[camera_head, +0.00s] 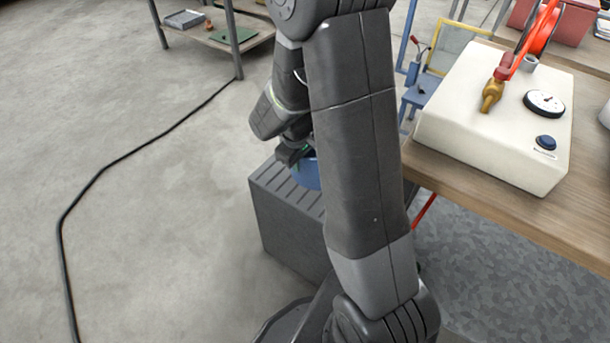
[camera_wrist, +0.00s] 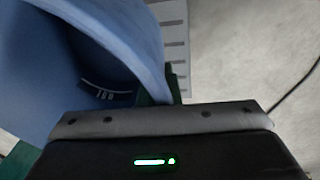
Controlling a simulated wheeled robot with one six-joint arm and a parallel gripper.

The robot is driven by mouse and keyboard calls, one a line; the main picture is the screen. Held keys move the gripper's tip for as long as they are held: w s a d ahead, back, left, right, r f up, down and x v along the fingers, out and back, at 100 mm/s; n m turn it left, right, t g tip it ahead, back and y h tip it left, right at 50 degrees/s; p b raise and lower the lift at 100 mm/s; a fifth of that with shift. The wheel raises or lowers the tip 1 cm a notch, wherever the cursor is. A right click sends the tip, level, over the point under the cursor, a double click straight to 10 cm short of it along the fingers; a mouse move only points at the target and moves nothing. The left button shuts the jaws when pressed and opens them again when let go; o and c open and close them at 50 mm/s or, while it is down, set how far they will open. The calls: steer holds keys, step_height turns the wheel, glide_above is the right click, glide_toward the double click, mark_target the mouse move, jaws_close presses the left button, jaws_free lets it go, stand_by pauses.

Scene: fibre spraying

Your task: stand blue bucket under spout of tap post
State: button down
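The blue bucket (camera_head: 309,177) shows as a small blue patch on the grey slatted block, mostly hidden behind my arm. My gripper (camera_head: 289,154) is at the bucket's rim. In the wrist view its dark green fingers (camera_wrist: 160,88) lie close on both sides of the wall, so it looks shut on the rim. I cannot make out a tap post or its spout for certain.
The grey slatted block (camera_head: 270,205) stands on the floor left of the wooden table (camera_head: 490,205). A white box (camera_head: 500,130) with a brass nozzle and gauge sits on the table. A blue fitting (camera_head: 413,70) stands behind it. A black cable (camera_head: 125,155) crosses open floor at left.

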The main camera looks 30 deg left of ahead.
steer(key=shift+f+b, duration=0.55)
steer(key=shift+f, duration=2.15)
steer(key=shift+f, duration=0.15)
steer(key=c, duration=1.6)
jaws_free()
steer(key=shift+c, duration=0.2)
steer(key=shift+r, duration=0.2)
step_height(320, 180, up, 12)
steer(key=s+p, duration=0.1)
steer(key=p, duration=0.2)
steer(key=shift+s+d, duration=0.3)
steer(key=shift+d, duration=0.15)
